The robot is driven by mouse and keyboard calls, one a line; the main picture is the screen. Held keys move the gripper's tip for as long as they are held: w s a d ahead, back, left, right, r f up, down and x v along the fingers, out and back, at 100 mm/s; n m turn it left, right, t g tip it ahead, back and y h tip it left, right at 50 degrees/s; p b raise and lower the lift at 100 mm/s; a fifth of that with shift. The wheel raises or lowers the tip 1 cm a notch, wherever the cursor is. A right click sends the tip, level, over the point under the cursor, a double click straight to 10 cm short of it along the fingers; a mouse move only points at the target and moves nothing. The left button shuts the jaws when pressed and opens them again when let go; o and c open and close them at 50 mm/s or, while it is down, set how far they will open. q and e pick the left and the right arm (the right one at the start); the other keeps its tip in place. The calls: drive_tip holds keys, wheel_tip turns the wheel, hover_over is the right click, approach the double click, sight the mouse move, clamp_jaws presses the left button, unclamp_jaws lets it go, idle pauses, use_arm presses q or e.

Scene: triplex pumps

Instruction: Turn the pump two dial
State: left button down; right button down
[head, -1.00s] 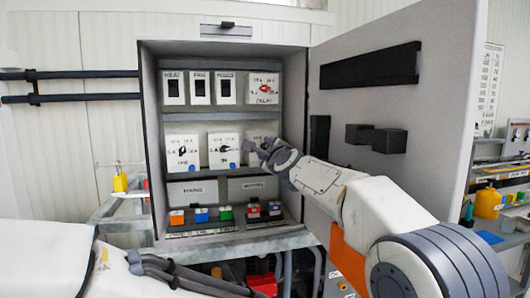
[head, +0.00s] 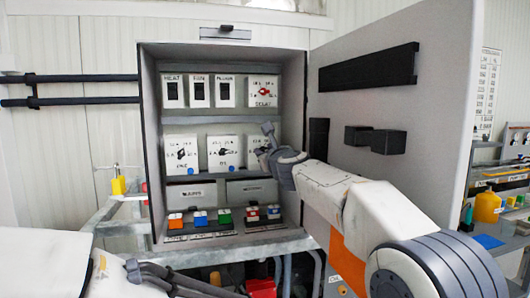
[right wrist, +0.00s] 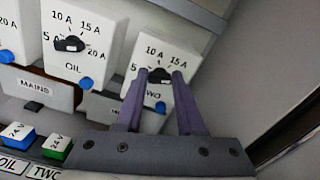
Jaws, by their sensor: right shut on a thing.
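The pump two dial (right wrist: 159,76) is a small black knob on a white box (right wrist: 147,49) marked "TWO", with 10 A and 15 A marks above it. In the right wrist view the two fingertips of my right gripper (right wrist: 160,77) stand on either side of the knob and are shut on it. In the head view my right gripper (head: 266,142) is in front of this box, at the right end of the cabinet's middle row, and hides much of it. My left arm shows at the lower left, but its gripper is out of view.
The "OIL" dial box (right wrist: 75,42) stands close to the left. A blue button (right wrist: 160,107) sits just below the dial. Coloured switches (head: 224,215) line the cabinet's bottom.

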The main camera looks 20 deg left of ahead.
drive_tip(key=shift+f, duration=0.2)
idle(0.4)
drive_tip(key=c, duration=0.5)
unclamp_jaws()
drive_tip(key=shift+r, duration=0.1)
drive_tip(key=shift+s+d+b, duration=0.15)
drive_tip(key=shift+s+b, duration=0.05)
drive_tip(key=shift+b, duration=0.1)
drive_tip(key=shift+b+v, duration=2.95)
drive_tip(key=shift+v, duration=2.1)
